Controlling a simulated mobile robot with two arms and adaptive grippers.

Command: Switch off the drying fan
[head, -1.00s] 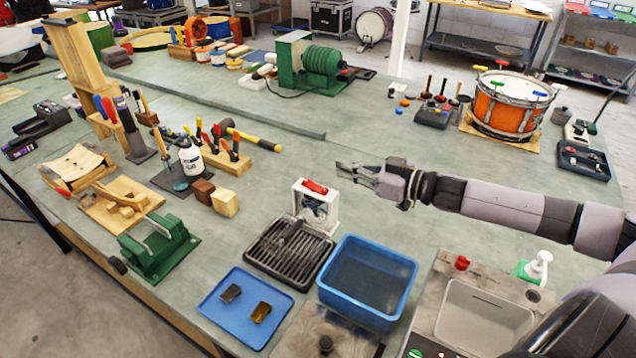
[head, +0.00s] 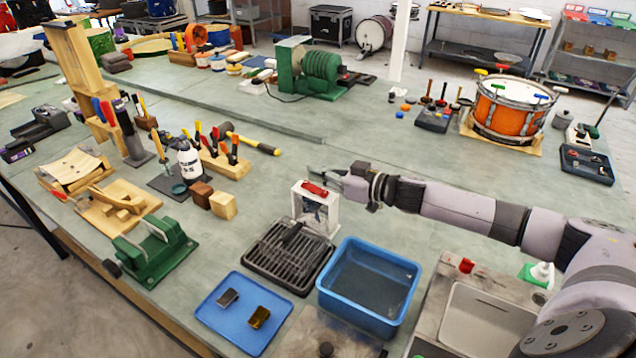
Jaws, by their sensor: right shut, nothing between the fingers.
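The drying fan (head: 313,217) is a small white box frame with a dark round opening. It stands upright at the back edge of a dark slatted rack. A red rocker switch (head: 314,189) sits on its top; which way it is tipped is too small to tell. My right gripper (head: 328,177) is shut and empty. Its fingertips point left and appear just above and behind the right end of the red switch; I cannot tell whether they touch it. My left gripper is not in view.
The slatted rack (head: 270,262), a blue tub (head: 408,312) and a blue tray (head: 215,318) with two small blocks lie in front of the fan. Wooden blocks (head: 223,206) and a white bottle (head: 189,162) stand to its left.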

